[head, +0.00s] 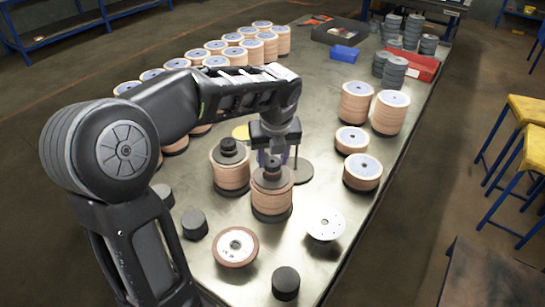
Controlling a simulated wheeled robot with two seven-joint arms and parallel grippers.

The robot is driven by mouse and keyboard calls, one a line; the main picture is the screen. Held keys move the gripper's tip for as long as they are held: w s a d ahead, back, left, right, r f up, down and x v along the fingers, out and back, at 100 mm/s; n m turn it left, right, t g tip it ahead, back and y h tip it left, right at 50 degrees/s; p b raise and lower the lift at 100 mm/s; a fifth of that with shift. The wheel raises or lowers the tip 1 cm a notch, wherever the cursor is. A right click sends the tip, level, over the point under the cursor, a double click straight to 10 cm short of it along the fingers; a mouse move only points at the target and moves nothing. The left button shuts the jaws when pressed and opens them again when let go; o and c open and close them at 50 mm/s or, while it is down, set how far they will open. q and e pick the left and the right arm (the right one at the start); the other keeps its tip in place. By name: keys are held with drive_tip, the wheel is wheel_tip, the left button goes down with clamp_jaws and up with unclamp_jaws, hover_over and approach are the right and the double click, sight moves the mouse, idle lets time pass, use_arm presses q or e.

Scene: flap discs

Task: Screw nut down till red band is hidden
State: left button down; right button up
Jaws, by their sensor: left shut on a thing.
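A stack of tan flap discs (271,194) stands on a dark base on the metal table. A dark nut (271,174) sits on top of this stack. My left gripper (270,160) points down over the stack and is shut on the nut. The gripper hides part of the nut and the post, and I cannot make out a red band. A second stack (230,172) stands just to the left with a dark nut (228,146) on top. My right gripper is not in view.
A thin post on a dark round base (302,172) stands close behind the gripper. Loose discs (235,247) and (326,224) and dark cylinders (285,283) lie in front. Disc stacks (357,103) stand to the right, beside the table edge. A blue tray (344,53) lies farther back.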

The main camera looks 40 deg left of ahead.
use_arm(q)
drive_tip(key=shift+f, duration=0.25)
idle(0.3)
drive_tip(key=c, duration=0.7)
unclamp_jaws()
drive_tip(key=shift+c, duration=0.2)
drive_tip(key=b+v, duration=0.1)
drive_tip(key=v, duration=0.6)
drive_tip(key=shift+r, duration=0.35)
drive_tip(key=shift+s+d, duration=0.1)
drive_tip(key=shift+c, duration=0.5)
